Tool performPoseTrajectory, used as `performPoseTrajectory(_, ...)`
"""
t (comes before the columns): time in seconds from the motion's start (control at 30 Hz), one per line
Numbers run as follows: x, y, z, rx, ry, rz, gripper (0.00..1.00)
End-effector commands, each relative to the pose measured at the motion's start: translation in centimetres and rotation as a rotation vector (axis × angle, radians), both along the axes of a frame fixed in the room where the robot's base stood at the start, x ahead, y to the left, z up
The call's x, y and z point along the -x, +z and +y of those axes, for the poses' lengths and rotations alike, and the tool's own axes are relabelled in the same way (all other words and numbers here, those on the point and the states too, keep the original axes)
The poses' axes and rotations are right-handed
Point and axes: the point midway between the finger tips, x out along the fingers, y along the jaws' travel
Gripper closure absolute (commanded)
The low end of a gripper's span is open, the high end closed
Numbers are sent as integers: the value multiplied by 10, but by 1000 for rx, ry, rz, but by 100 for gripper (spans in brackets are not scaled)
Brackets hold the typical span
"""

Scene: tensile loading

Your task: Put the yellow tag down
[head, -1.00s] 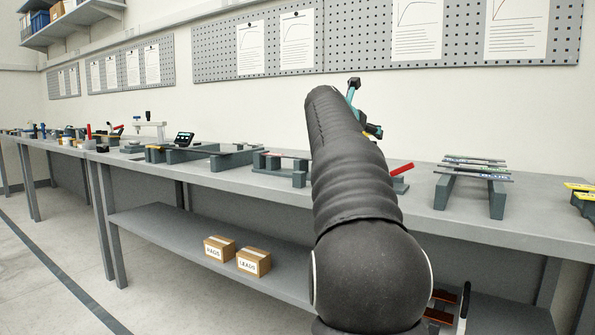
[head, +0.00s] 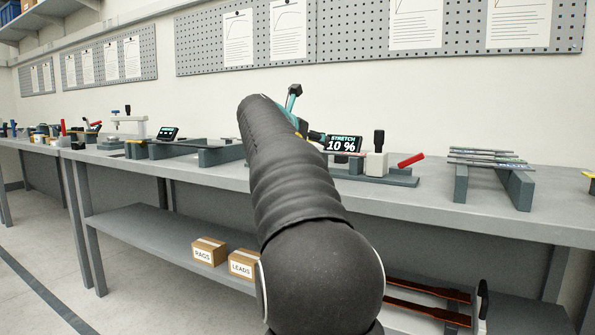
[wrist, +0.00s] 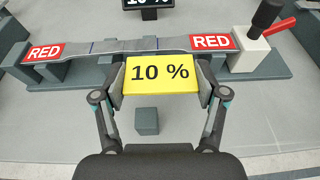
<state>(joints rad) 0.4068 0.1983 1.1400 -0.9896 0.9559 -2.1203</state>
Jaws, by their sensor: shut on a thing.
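The yellow tag (wrist: 161,75), marked "10 %", is between the two fingertips of my gripper (wrist: 161,83) in the wrist view. My gripper is shut on it, one finger at each side edge. Just beyond the tag is a grey strip (wrist: 118,46) with a RED label (wrist: 43,53) at the left end and another RED label (wrist: 212,41) at the right. A small grey block (wrist: 147,121) stands on the bench on the near side of the tag. Whether the tag touches anything below is unclear. In the head view my arm hides the tag and the fingertips.
The strip's fixture has a white clamp block (head: 376,165) with a black knob and red lever (head: 411,160) at its right. A display (head: 343,144) behind reads "STRETCH 10 %". A rack with dark strips (head: 492,160) stands farther right. Bare bench (head: 433,195) lies between them.

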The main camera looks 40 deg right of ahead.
Motion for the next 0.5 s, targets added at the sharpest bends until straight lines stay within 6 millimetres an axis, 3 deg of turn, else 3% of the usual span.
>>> performPoseTrajectory(0.2,-12,-17,25,0,3,1,46)
performPoseTrajectory(0.37,-14,-23,28,1,3,1,46)
performPoseTrajectory(0.5,-14,-43,28,0,4,2,46)
